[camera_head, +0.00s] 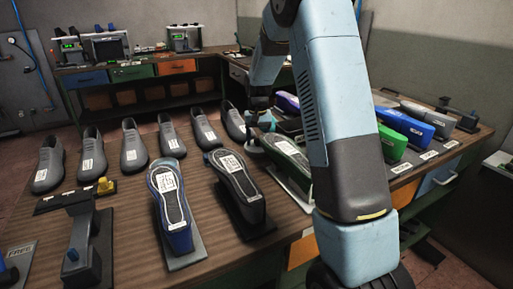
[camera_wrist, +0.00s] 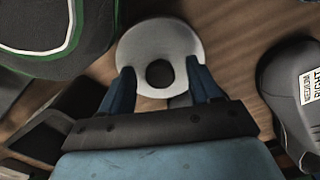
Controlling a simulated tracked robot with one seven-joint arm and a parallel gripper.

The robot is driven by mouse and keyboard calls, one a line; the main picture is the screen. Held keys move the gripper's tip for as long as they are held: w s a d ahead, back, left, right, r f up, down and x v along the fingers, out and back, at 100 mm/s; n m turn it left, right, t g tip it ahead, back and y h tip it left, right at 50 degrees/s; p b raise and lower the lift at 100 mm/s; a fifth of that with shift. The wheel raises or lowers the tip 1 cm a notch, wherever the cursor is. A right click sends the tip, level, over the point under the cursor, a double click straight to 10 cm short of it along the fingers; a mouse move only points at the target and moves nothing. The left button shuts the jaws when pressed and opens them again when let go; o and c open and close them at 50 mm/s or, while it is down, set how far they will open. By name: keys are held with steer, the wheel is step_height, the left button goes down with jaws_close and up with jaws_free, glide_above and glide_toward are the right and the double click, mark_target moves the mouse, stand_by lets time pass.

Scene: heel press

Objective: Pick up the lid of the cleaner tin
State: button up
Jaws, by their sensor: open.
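The lid of the cleaner tin, a pale grey disc (camera_wrist: 160,38) with a dark round knob (camera_wrist: 159,74) at its middle, lies below my gripper in the wrist view. My gripper (camera_wrist: 160,68) is open, with one blue finger on each side of the knob and clear space between finger and knob. The fingertips overlap the disc in the picture; I cannot tell whether they touch it. In the head view my arm hides part of this area, and the tin body under the disc is not clearly visible.
A green-edged shoe sole (camera_wrist: 40,30) lies close at the left in the wrist view, and a dark grey shoe (camera_wrist: 295,90) stands at the right. In the head view, several grey shoes (camera_head: 133,147) and upturned shoes (camera_head: 172,200) crowd the wooden bench. Coloured shoes (camera_head: 405,125) stand at the right.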

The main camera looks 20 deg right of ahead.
steer(key=c, duration=0.9)
steer(key=shift+r, duration=0.1)
